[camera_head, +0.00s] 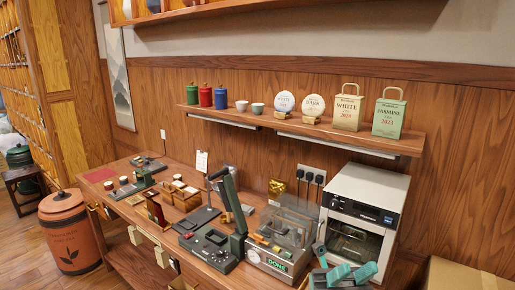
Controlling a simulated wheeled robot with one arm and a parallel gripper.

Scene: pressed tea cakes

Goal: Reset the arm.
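My gripper (350,272) is at the bottom right, in front of the white oven. Its teal fingers appear spread apart with nothing seen between them. Part of my arm is cut off by the lower edge of the picture. The gripper is near the front edge of the wooden workbench (128,199), and I cannot tell its exact height above it.
A white oven (368,205) stands at the bench's right end. Beside it are a clear-lidded machine (284,240) reading "DONE" and a dark press (212,246) with its lid raised. A wall shelf (290,124) holds canisters, cups, tea cakes and bags. A cardboard box (455,275) is at lower right.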

